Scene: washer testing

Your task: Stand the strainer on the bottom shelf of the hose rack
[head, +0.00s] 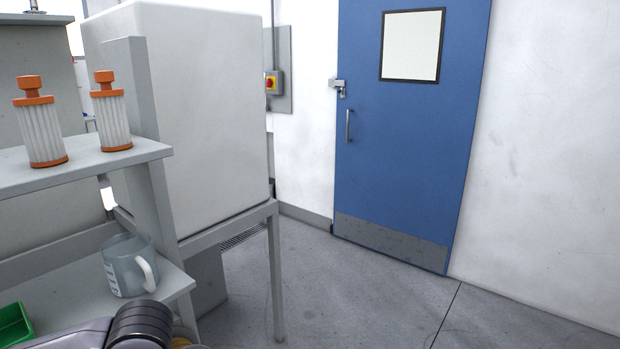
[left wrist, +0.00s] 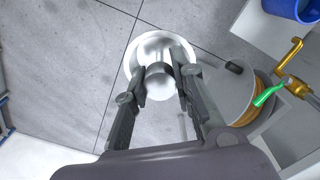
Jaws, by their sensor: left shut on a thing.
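A coil of orange hose with a pale round face (left wrist: 228,98) is to the right of the gripper, and seems to belong to the hose rack. I cannot make out its bottom shelf. In the head view only part of my left arm shows at the bottom left. My right gripper is not in view.
A brass tap (left wrist: 292,58) with a green-handled part (left wrist: 268,96) and a blue container (left wrist: 290,8) are at the right. In the head view, shelving (head: 80,170) holds two orange-capped filters (head: 40,125), a jug (head: 125,265) and a green tray (head: 14,325). Floor is clear before the blue door (head: 410,150).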

